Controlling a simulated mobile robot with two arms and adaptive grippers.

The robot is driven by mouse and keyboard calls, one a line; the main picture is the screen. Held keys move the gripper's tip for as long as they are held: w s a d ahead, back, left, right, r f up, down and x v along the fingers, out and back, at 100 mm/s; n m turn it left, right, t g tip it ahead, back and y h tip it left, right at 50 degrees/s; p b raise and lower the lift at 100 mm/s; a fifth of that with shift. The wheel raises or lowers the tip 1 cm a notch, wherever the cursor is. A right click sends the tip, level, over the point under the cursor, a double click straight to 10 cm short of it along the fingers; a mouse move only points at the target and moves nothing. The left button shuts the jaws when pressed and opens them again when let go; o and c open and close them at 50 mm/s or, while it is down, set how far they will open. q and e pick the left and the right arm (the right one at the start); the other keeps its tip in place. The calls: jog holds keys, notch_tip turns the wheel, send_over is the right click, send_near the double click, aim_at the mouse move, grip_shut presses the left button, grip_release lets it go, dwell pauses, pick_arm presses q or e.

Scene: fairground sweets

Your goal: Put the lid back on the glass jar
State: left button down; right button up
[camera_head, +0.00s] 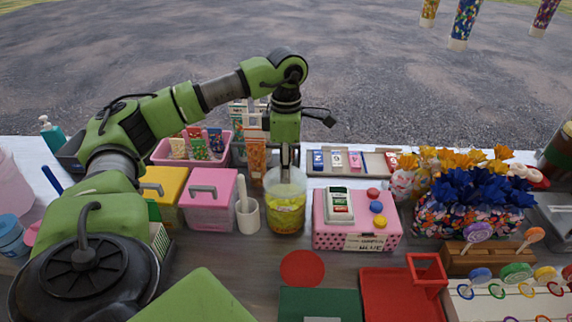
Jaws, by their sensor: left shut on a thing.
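The glass jar (286,210) stands upright on the wooden counter in the middle, with yellowish-green contents. My left gripper (286,163) reaches in from the left and points straight down over the jar's mouth. It is shut on what looks like the knob of a pale, see-through lid (286,180). The lid is at the jar's top, in line with it. The fingers partly hide the knob, and I cannot tell whether the lid rests on the rim or hovers just above it. My right gripper is not in view.
A white cup with a pestle (248,217) stands close left of the jar. Pink (209,208) and yellow (165,186) boxes are farther left. A pink dotted box (357,234) with a card reader is close right. A red disc (302,268) lies in front.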

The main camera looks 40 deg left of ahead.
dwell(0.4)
pick_arm(q)
jog(key=c, duration=1.3)
grip_release()
jog(key=shift+r+p, duration=2.75)
jog(key=shift+r, duration=0.75)
grip_shut()
jog(key=shift+f, duration=0.2)
